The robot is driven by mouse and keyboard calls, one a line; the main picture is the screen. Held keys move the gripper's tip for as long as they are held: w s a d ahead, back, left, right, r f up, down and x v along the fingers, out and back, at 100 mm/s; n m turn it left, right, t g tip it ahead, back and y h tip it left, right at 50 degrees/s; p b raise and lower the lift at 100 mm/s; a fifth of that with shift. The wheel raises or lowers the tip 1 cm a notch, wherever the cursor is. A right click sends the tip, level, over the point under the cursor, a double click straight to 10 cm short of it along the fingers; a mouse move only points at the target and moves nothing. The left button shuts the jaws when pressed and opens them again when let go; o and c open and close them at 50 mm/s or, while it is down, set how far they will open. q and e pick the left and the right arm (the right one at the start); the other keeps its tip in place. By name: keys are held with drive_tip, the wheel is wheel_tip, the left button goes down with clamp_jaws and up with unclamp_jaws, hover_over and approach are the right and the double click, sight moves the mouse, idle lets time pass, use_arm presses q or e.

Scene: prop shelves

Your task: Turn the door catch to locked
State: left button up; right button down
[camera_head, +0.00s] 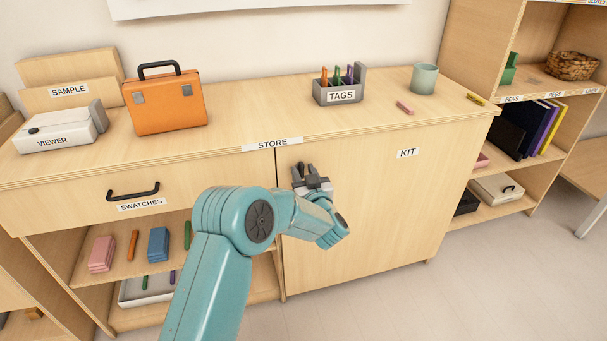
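The wooden cabinet door (395,210) marked KIT is closed, its left edge beside the drawer front. My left gripper (304,168) is at the upper left of this door, just below the STORE label (272,143). Its two dark fingertips point up toward the door, and I cannot tell how far apart they are or whether anything is between them. I cannot make out the door catch; the gripper may cover it. My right gripper is not in view.
The countertop holds a white viewer box (55,130), an orange case (166,100), a grey TAGS holder (339,90) and a green cup (424,78). A drawer with a black handle (133,191) is left of the door. Open floor (480,285) lies at right.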

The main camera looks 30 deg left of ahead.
use_arm(q)
drive_tip(key=shift+w+a, duration=0.15)
drive_tip(key=shift+a, duration=0.05)
drive_tip(key=shift+c, duration=0.3)
clamp_jaws()
